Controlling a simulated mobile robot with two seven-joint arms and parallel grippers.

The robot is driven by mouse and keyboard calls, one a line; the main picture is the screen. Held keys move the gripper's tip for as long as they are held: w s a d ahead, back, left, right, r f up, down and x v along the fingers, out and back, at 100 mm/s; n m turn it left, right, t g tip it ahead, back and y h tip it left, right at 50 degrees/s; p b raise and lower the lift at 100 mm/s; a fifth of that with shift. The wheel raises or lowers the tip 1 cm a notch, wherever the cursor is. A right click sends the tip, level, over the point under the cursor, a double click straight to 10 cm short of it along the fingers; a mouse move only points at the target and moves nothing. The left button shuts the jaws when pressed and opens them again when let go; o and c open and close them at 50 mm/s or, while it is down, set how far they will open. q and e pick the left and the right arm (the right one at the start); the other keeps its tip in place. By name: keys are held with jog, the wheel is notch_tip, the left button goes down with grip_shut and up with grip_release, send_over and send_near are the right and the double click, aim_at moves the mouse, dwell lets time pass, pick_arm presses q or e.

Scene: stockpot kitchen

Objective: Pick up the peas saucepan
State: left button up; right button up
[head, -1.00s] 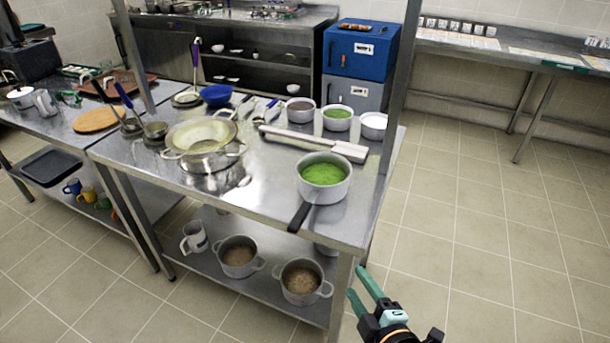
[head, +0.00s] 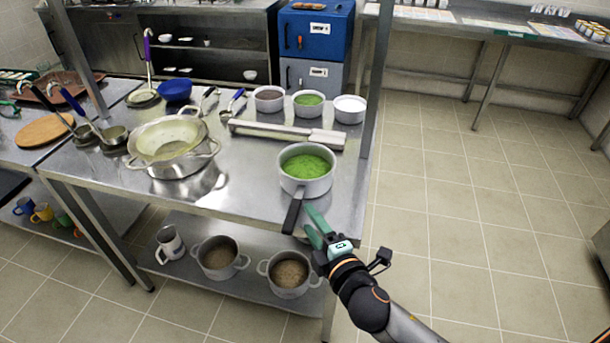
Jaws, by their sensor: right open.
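The peas saucepan (head: 306,172) is a grey pan filled with bright green peas. It stands upright near the front right corner of the steel table (head: 240,205). Its black handle (head: 292,211) points toward me and hangs out at the table's front edge. My right gripper (head: 313,225) has green fingers and is open and empty. It is just right of the handle's end, close to it; I cannot tell whether a finger touches the handle. My left gripper is not in view.
A colander on a pot (head: 172,147) stands left of the pan. A long metal tool (head: 285,133) lies behind it, with small bowls, one holding green food (head: 309,104), at the back. A table post (head: 375,80) rises at right. Pots (head: 290,275) sit on the lower shelf.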

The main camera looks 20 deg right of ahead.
aim_at(298, 204)
jog(key=shift+w+a+f+p, duration=0.1)
jog(key=shift+w+a+f, duration=0.05)
jog(key=shift+w, duration=0.9)
jog(key=shift+w+a+f+p, duration=0.1)
jog(key=shift+w+a+f, duration=0.05)
jog(key=shift+w, duration=0.95)
jog(key=shift+w+a+f+p, duration=0.1)
jog(key=shift+w+a+f, duration=0.05)
jog(key=shift+w, duration=0.9)
grip_shut()
jog(key=shift+r, duration=0.2)
